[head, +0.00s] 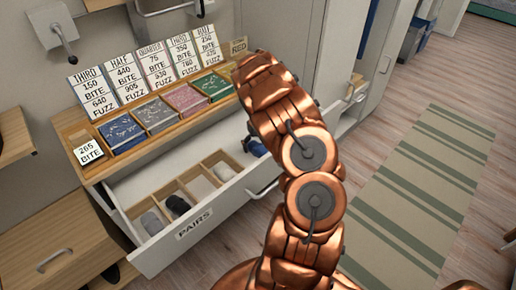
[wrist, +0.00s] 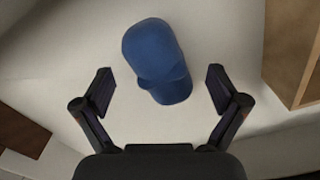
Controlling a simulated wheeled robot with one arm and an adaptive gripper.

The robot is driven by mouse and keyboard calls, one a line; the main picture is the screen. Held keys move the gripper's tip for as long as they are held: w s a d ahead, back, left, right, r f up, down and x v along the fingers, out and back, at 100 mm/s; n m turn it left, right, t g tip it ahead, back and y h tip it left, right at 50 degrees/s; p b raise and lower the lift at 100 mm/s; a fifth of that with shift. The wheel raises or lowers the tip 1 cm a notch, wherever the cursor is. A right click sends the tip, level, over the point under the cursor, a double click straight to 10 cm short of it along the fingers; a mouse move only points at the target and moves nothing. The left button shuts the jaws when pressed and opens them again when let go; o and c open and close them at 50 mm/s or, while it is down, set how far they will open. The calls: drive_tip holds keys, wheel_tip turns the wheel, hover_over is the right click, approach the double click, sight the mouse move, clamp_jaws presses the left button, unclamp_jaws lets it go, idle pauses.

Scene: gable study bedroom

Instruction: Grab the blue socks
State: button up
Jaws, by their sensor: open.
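The blue socks (wrist: 155,55), a rolled bundle, lie on a pale surface in the wrist view. My gripper (wrist: 160,82) is open, with one finger on each side of the bundle's near end and a gap on both sides. In the head view a bit of blue (head: 257,148), seemingly the same socks, shows at the right end of the open drawer (head: 165,245) labelled PAIRS.
Wooden dividers split the drawer; a grey bundle (head: 152,222), a dark bundle (head: 177,205) and a pale bundle (head: 223,172) lie in other compartments. Above it is a wooden tray (head: 84,172) with coloured panels and price cards. A striped rug (head: 415,190) lies on the floor at right.

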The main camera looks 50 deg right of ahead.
drive_tip(key=shift+f, duration=0.2)
drive_tip(key=c, duration=1.3)
